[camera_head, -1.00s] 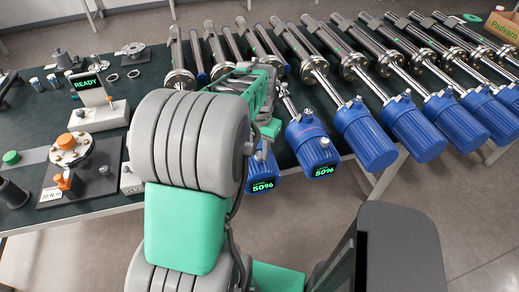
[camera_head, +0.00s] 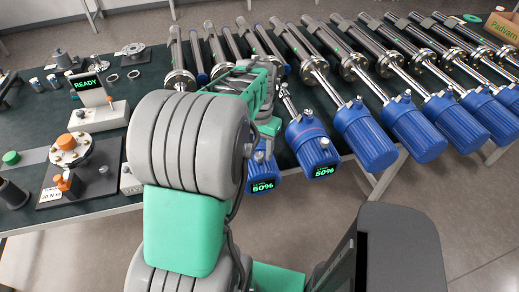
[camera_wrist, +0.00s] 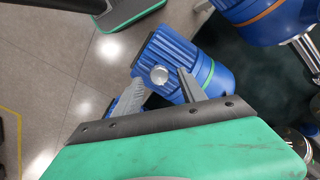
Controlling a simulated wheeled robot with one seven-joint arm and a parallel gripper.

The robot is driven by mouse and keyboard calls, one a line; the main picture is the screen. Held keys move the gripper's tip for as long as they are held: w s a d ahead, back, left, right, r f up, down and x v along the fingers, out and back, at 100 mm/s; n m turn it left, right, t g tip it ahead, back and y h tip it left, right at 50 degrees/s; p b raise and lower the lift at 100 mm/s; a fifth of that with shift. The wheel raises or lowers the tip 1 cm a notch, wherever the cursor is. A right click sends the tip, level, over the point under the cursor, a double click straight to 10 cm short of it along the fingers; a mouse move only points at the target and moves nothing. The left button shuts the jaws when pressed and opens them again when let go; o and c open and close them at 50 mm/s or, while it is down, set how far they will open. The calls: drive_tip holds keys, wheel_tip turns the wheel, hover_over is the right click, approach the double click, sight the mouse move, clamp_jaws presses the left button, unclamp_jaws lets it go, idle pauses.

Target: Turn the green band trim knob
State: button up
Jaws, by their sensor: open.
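The green band (camera_wrist: 206,74) circles a blue transmitter housing in the wrist view. A round silver trim knob (camera_wrist: 158,75) sits on the housing's side. My gripper (camera_wrist: 160,79) is open, with one fingertip on each side of the knob in the picture; I cannot tell whether either touches it. In the head view this blue housing (camera_head: 262,168) is mostly hidden behind my arm, and its display (camera_head: 262,186) reads 50%. My gripper (camera_head: 268,130) is above it there, its fingertips hard to make out.
A blue transmitter with a red band (camera_head: 312,145) stands close on the right, its display also reading 50%. More blue transmitters (camera_head: 365,135) line the bench edge to the right. A READY display (camera_head: 87,84) and a flange fixture (camera_head: 72,150) are on the left.

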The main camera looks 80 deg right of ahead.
sight(260, 154)
wheel_tip(260, 154, up, 7)
drive_tip(key=shift+r+b, duration=0.1)
drive_tip(key=shift+b, duration=0.3)
drive_tip(key=w+a+r+n+t+h, duration=0.1)
drive_tip(key=w+a+n, duration=0.4)
drive_tip(key=w+a, duration=0.55)
drive_tip(key=w+a+n, duration=0.6)
drive_tip(key=w+a, duration=0.2)
drive_tip(key=w, duration=0.5)
drive_tip(key=w+a+f+n+t, duration=0.1)
drive_tip(key=a+n, duration=0.4)
drive_tip(key=a, duration=0.6)
drive_tip(key=w+a+f+n+t+y, duration=0.1)
drive_tip(key=a+n, duration=0.3)
drive_tip(key=a, duration=0.7)
drive_tip(key=shift+w+a+n+t, duration=0.2)
drive_tip(key=shift+a+n+t, duration=0.1)
drive_tip(key=shift+n, duration=0.1)
drive_tip(key=shift+f, duration=0.1)
drive_tip(key=shift+c, duration=0.5)
